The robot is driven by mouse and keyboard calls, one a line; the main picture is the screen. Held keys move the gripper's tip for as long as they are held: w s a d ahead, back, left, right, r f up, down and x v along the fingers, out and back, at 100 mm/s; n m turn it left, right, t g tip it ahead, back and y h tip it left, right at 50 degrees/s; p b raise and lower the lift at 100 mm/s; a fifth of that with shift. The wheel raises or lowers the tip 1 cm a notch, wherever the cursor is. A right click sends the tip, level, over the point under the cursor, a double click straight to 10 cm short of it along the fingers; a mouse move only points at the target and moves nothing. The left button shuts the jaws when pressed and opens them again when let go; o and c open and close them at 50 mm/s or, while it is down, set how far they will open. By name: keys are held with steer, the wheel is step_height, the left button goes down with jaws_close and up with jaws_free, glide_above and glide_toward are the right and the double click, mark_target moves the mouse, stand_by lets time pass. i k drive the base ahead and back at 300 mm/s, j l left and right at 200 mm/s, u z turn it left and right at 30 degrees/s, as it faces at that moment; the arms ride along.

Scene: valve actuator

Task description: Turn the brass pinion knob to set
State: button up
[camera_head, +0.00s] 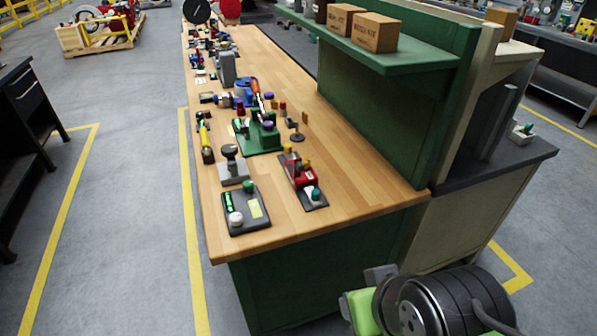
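The wooden-topped workbench (335,180) carries a row of small devices along its left side. A red device on a dark base (303,180) near the front has small yellowish parts on top and a teal knob (316,193). A green device (258,137) farther back has red and purple knobs. A small brass-coloured piece (305,118) stands to its right. I cannot tell which part is the brass pinion knob; the parts are too small. A dark and lime-green part of my arm fills the bottom right. My gripper is not in view.
A dark box with green and white knobs (246,210) sits at the bench's front left corner, with a grey block with a black knob (233,165) behind it. A green shelf (385,55) with cardboard boxes overhangs the right. The bench's right half is clear.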

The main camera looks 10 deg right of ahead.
mark_target(307, 162)
steer(key=i+l+u, duration=0.65)
steer(key=i+l, duration=0.1)
steer(key=l, duration=0.05)
